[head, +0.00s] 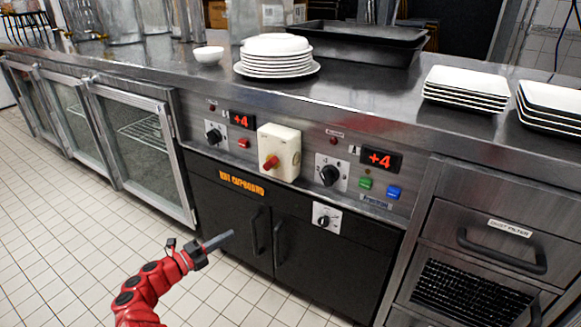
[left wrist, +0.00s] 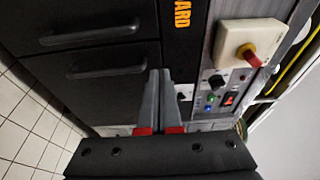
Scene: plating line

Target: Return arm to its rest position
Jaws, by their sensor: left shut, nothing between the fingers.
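My left gripper (head: 218,241) is shut and empty, held in the air in front of the black hot cupboard (head: 225,200), at the lower left of the head view. Its red arm comes in from the bottom left. In the left wrist view the two grey fingers of the left gripper (left wrist: 160,85) lie together, with the cupboard doors and their handles behind them. My right gripper is not in view.
A steel counter (head: 370,100) runs across the back. On it stand a white bowl (head: 208,55), stacked round plates (head: 277,58), black trays (head: 362,42) and stacked square plates (head: 465,88). A red-knobbed switch box (head: 279,150) juts from the front. The tiled floor (head: 60,230) at left is clear.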

